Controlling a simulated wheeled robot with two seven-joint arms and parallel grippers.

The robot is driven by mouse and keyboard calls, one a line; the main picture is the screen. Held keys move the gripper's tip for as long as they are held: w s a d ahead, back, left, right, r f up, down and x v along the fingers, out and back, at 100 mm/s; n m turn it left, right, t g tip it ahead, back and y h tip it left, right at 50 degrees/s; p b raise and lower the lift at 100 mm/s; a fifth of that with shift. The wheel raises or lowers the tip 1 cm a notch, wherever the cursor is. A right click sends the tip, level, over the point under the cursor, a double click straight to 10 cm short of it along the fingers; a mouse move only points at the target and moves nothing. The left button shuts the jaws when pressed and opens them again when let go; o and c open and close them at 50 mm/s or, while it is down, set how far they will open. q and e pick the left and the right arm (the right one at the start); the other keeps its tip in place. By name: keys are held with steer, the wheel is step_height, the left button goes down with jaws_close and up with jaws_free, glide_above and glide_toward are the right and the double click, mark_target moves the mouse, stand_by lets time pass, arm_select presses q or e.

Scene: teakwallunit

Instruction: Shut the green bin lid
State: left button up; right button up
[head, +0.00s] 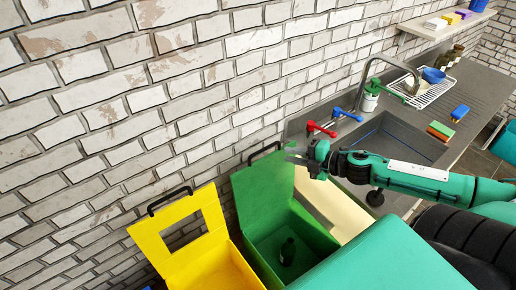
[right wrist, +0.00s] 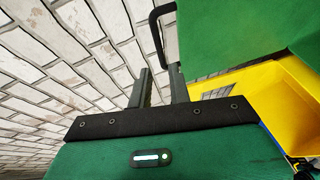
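The green bin (head: 316,232) stands below the wall with its green lid (head: 262,192) raised steeply and leaning back toward the wall. A black handle (head: 264,152) sits on the lid's upper edge. My right gripper (head: 288,153) is beside the lid's upper right corner, its fingers pointing left. In the right wrist view my right gripper (right wrist: 160,70) is open, with an empty gap between its fingers. The black handle (right wrist: 157,38) and the green lid (right wrist: 230,32) show just past the fingertips; I cannot tell whether they touch. My left gripper is not in view.
A dark bottle (head: 287,250) lies inside the green bin. A yellow bin (head: 222,272) with its lid (head: 180,232) raised stands to the left. A counter (head: 478,88) with a sink (head: 395,138) and faucet (head: 385,62) is at the right. The brick wall (head: 130,110) is close behind the bins.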

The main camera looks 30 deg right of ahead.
mark_target(265, 149)
steer(key=x, duration=0.4)
steer(key=shift+w+a+p, duration=0.1)
steer(key=shift+w+p, duration=0.15)
steer(key=shift+p, duration=0.05)
steer(key=shift+w+a, duration=0.25)
steer(key=shift+w, duration=0.3)
steer(key=shift+w+a+f+p, duration=0.2)
steer(key=shift+w+a+p, duration=0.1)
steer(key=shift+w+p, duration=0.15)
steer(key=shift+p+x, duration=0.85)
steer(key=shift+x, duration=1.05)
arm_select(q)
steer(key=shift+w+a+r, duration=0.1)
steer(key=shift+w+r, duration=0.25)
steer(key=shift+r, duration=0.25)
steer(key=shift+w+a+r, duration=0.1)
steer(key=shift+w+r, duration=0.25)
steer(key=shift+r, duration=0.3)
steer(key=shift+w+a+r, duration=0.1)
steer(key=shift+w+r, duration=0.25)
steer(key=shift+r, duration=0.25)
arm_select(e)
steer(key=shift+x, duration=0.9)
steer(key=shift+f, duration=0.15)
jaws_close()
